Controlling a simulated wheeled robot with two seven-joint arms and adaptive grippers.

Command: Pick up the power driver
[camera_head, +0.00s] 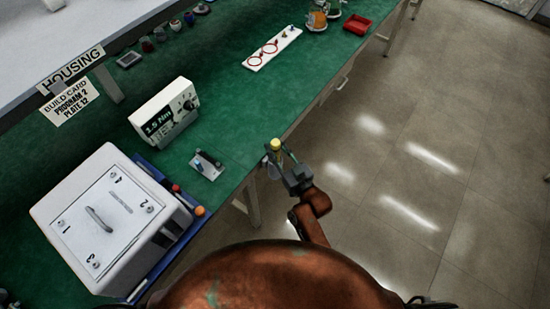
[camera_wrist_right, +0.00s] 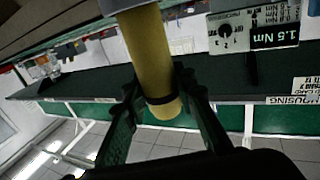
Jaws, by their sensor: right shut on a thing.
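The power driver (camera_head: 275,145) shows in the head view as a yellow round end between my right gripper's fingers. In the right wrist view the driver (camera_wrist_right: 148,52) is a yellow cylinder with a black band near its lower end and a grey part at the top. My right gripper (camera_head: 279,157) is shut on it, just off the green bench's front edge and over the floor side. In the right wrist view the fingers (camera_wrist_right: 160,92) stand on both sides of the yellow body. The driver's far end is cut off there. My left gripper is not in view.
The green bench (camera_head: 240,115) holds a torque controller (camera_head: 166,112), a small grey plate (camera_head: 206,165), a white numbered box (camera_head: 108,222) on a blue tray, a white board with red rings (camera_head: 272,48) and a red bin (camera_head: 357,24). Open floor (camera_head: 400,170) lies to the right.

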